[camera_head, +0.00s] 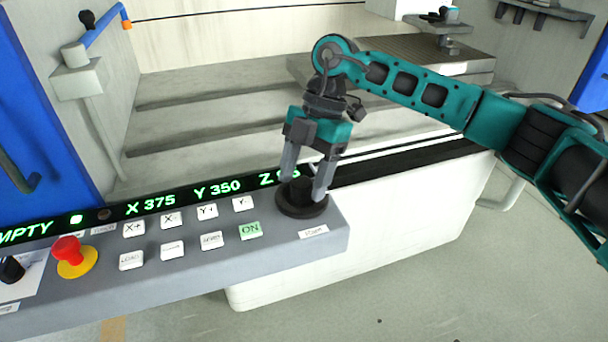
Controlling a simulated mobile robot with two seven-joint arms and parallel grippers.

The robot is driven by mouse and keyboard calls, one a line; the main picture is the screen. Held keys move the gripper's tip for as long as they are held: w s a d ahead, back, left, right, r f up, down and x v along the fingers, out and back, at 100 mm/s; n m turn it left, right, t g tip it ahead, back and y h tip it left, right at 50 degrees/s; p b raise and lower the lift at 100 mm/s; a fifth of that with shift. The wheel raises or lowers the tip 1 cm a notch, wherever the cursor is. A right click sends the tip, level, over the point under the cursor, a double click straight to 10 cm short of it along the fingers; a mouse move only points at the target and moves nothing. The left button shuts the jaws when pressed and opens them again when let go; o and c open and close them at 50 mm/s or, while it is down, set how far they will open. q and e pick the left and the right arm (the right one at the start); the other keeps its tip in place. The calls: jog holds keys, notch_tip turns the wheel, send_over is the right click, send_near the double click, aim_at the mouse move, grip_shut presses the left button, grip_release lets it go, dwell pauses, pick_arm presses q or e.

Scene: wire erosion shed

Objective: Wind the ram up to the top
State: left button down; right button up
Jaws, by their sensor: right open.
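A black round knob with a wide base (303,207) sits at the right end of the grey control panel (190,275). My right gripper (305,190) points down over the knob, with one finger on each side of it. Its jaws are open; I cannot tell whether the fingers touch the knob. The display strip (150,206) reads X 375, Y 350 and a Z value partly hidden by a finger. The ram itself is not clearly identifiable in this view. My left gripper is not in view.
Left of the knob are several white buttons, a green ON button (250,231) and a red emergency button (67,249) on a yellow base. Behind the panel are grey stepped slabs (210,120). A blue lever (105,25) stands at the upper left. Floor is clear at lower right.

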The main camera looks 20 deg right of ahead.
jog(key=shift+c, duration=0.3)
jog(key=c, duration=1)
